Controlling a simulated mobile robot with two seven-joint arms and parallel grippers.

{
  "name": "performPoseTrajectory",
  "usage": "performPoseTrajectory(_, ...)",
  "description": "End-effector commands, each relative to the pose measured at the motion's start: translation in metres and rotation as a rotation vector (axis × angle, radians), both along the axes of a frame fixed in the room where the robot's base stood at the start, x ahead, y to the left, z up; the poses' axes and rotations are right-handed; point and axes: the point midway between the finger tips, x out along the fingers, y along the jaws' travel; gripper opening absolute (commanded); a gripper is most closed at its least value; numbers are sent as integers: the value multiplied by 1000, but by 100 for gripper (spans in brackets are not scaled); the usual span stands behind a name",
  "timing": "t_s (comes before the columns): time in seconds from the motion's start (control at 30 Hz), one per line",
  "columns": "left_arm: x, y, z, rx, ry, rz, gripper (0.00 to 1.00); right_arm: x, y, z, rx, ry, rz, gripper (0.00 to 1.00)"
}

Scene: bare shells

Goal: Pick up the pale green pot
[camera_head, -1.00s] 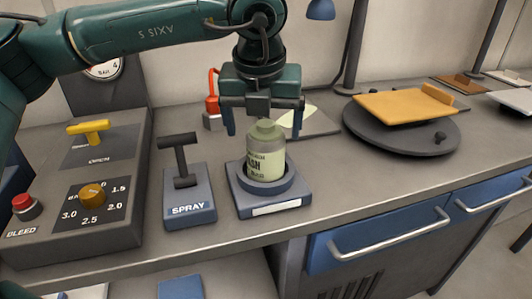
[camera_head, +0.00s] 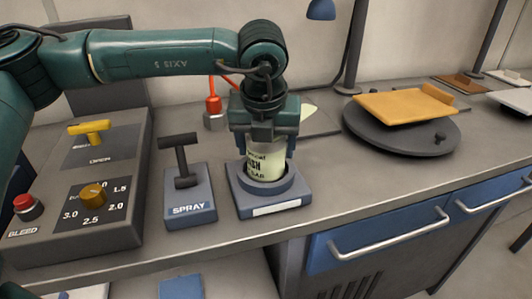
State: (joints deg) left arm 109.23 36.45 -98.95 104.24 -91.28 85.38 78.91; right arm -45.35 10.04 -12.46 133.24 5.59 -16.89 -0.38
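The pale green pot (camera_head: 265,165) stands upright in the round ring of a blue-grey holder (camera_head: 270,211) on the bench. Dark lettering runs across its front. My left gripper (camera_head: 266,150) has come down over it from above, with one finger on each side of its upper body. The fingers look shut against the pot's sides. The gripper's body hides the pot's cap and shoulder. My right gripper is not in view.
A SPRAY lever box (camera_head: 190,208) stands close left of the holder. Further left is a control panel (camera_head: 60,230) with a yellow handle, knob and red button. A dark round turntable (camera_head: 400,147) bearing an orange board (camera_head: 405,106) is at right. Bench between is clear.

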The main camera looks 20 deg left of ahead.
Motion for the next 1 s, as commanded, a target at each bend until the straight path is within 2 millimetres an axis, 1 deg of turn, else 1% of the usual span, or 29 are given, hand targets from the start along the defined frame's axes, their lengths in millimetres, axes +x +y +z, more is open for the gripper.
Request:
performPoseTrajectory(0.03,0,0,0,0,0,0,65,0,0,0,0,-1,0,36)
performPoseTrajectory(0.07,0,0,0,0,0,0,63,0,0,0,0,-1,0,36)
performPoseTrajectory(0.5,0,0,1,-1,-2,0,27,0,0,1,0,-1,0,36)
performPoseTrajectory(0.53,0,0,1,-1,-2,0,25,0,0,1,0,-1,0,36)
performPoseTrajectory(0.67,0,0,2,-1,-2,0,25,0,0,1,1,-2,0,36)
performPoseTrajectory(0.77,1,0,7,-2,-3,0,25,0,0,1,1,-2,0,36)
performPoseTrajectory(0.87,1,-1,21,-2,-7,2,25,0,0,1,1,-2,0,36)
performPoseTrajectory(1.0,1,-1,50,-2,-6,1,25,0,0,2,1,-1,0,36)
